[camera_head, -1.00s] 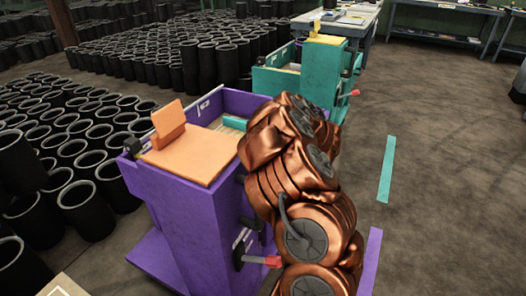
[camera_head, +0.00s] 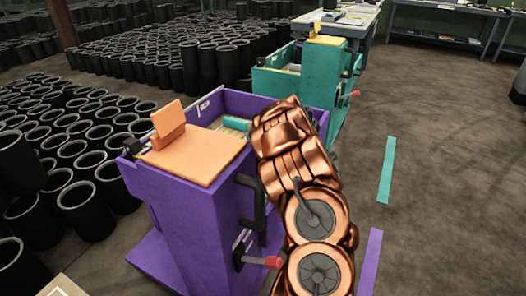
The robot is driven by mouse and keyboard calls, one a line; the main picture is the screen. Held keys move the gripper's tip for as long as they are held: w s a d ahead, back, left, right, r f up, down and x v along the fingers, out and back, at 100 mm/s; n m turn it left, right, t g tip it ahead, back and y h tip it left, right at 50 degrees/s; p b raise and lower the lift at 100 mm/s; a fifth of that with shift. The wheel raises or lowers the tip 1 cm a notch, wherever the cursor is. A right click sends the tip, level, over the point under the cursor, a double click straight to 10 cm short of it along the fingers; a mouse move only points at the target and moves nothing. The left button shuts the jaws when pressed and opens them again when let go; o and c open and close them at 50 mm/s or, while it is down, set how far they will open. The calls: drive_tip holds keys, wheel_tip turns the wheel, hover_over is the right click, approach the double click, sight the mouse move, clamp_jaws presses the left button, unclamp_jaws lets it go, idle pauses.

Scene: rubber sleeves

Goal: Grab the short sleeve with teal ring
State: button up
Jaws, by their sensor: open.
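Many black sleeves with pale grey rims (camera_head: 75,193) stand upright on the floor at the left. I cannot make out a teal ring on any of them. A small teal piece (camera_head: 236,124) lies inside the purple cart (camera_head: 205,222), in its open bin behind the orange top; I cannot tell whether it is part of a sleeve. My copper-coloured arm rises along the right side of the purple cart, and its upper end is beside the bin. My gripper does not show; the arm's end hides it or it is out of sight.
The orange panel (camera_head: 195,155) has an upright orange block on it. A teal cart (camera_head: 325,75) stands behind the purple one. A black handle and red-tipped lever (camera_head: 262,261) stick out at the purple cart's side.

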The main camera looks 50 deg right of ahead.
drive_tip(key=shift+w+f, duration=0.1)
drive_tip(key=shift+w, duration=0.05)
clamp_jaws()
idle(0.4)
